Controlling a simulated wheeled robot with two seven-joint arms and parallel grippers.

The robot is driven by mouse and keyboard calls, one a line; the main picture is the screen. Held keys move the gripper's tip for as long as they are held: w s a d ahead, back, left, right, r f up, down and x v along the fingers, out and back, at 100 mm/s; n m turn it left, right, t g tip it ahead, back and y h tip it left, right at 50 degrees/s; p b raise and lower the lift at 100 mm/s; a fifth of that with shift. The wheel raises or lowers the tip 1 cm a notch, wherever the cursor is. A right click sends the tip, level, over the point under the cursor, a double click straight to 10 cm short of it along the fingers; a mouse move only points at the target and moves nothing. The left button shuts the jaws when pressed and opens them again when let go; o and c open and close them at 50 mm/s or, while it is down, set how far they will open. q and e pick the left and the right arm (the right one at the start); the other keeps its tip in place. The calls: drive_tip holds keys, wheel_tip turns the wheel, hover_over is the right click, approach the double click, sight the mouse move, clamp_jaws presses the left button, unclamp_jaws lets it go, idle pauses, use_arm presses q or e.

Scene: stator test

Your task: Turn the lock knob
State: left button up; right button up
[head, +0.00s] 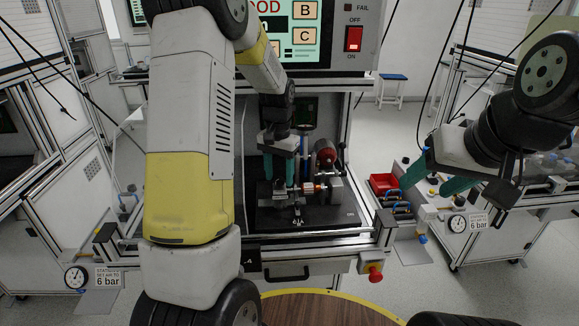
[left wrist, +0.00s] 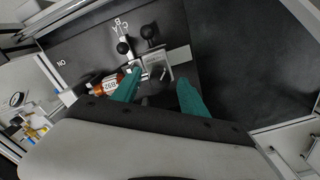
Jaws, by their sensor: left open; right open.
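The test fixture sits on a black plate (head: 335,216) inside the station. In the left wrist view, two black ball knobs (left wrist: 150,32) (left wrist: 123,47) stand near printed letters; I cannot tell which is the lock knob. An orange-labelled cylindrical part (left wrist: 107,84) lies beside a metal bracket (left wrist: 158,68). My left gripper (head: 290,171) is open over the fixture, its teal fingers pointing down and apart. In the wrist view its fingers (left wrist: 157,90) are on the near side of the bracket, with no knob between them. My right gripper (head: 428,182) is open and empty at the right, away from the fixture.
A red-and-dark cylinder (head: 325,154) stands behind the fixture. The control panel with a red switch (head: 354,39) hangs above. A red emergency button (head: 374,273) sits on the front right corner.

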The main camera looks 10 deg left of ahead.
sight(279, 178)
use_arm(q)
drive_tip(key=shift+r, duration=3.9)
drive_tip(key=s+d+r+n+t+h, duration=0.1)
drive_tip(key=s+d+r+t, duration=0.15)
drive_tip(key=s+r, duration=0.9)
drive_tip(key=s+n+t+h, duration=0.1)
drive_tip(key=s+t, duration=0.2)
drive_tip(key=s, duration=0.9)
drive_tip(key=shift+s+d+f+n+t, duration=0.3)
drive_tip(key=shift+s+d+t, duration=0.05)
drive_tip(key=shift+s+d, duration=0.05)
